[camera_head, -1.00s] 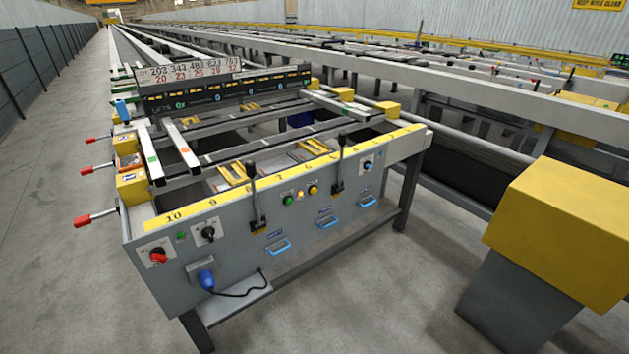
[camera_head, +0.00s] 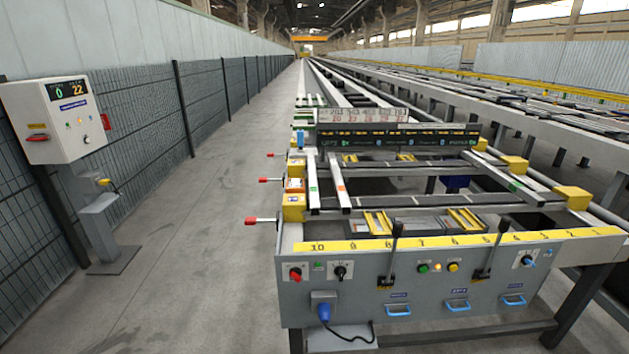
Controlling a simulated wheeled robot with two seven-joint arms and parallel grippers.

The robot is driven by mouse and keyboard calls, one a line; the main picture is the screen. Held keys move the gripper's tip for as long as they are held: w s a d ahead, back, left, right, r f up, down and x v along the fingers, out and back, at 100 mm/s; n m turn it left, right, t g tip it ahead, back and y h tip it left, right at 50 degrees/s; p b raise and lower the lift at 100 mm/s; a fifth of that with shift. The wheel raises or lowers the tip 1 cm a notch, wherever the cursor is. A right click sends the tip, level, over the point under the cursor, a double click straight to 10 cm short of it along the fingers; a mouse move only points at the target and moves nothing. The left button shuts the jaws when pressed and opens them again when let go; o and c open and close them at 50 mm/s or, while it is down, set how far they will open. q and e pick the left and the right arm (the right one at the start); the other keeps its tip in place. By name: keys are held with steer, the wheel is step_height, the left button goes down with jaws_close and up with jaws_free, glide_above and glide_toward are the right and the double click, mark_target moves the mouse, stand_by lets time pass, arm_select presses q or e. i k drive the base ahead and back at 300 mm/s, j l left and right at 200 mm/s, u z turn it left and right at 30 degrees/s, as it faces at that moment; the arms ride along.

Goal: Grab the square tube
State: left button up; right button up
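Two pale bar-like profiles lie side by side at the left of the runout table (camera_head: 440,262), pointing away from me. The left profile (camera_head: 312,170) has a green mark and the right profile (camera_head: 342,198) an orange mark. A third pale profile (camera_head: 490,170) with a green mark lies slantwise at the table's right. Their end shapes are too small to tell which is a square tube. Neither of my grippers is in view.
A control box (camera_head: 55,120) on a post stands at the left by the mesh fence (camera_head: 150,125). Red-tipped handles (camera_head: 262,221) stick out from the table's left side. Black levers (camera_head: 392,250) rise at the front panel. The grey aisle floor (camera_head: 190,240) is clear.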

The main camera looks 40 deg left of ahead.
mark_target(313, 195)
steer(key=j+z, duration=0.3)
steer(key=j, duration=1.15)
